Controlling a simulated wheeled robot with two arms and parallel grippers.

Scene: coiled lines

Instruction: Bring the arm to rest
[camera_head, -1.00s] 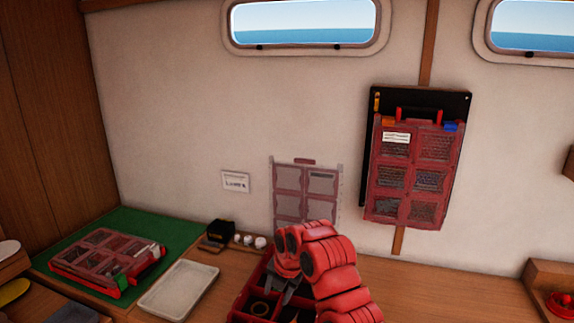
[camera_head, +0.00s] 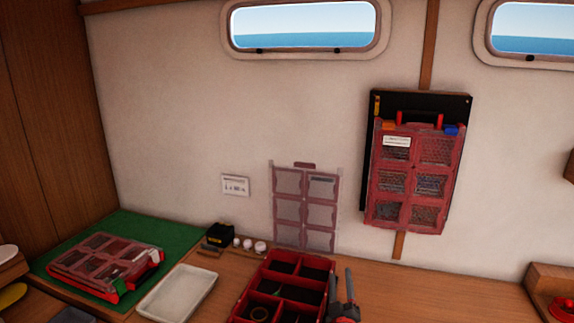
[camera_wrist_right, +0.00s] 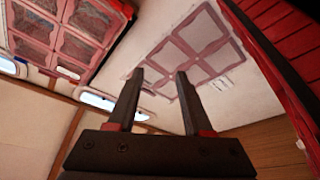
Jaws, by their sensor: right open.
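My right gripper (camera_head: 341,276) is low in the head view, at the right side of an open red compartment box (camera_head: 240,304). Its two dark fingers point up and stand apart with nothing between them. I cannot tell if it touches the box. In the right wrist view my right gripper (camera_wrist_right: 160,74) shows the same open, empty fingers, with the wall and a pale red-framed lid panel (camera_wrist_right: 185,55) beyond. My left gripper is not in view.
A red case (camera_head: 412,180) hangs on a black wall board. Another red case (camera_head: 105,262) lies on a green mat (camera_head: 150,232). A white tray (camera_head: 178,292) and small white jars (camera_head: 248,244) stand left of the box. The counter (camera_head: 440,295) to the right is clear.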

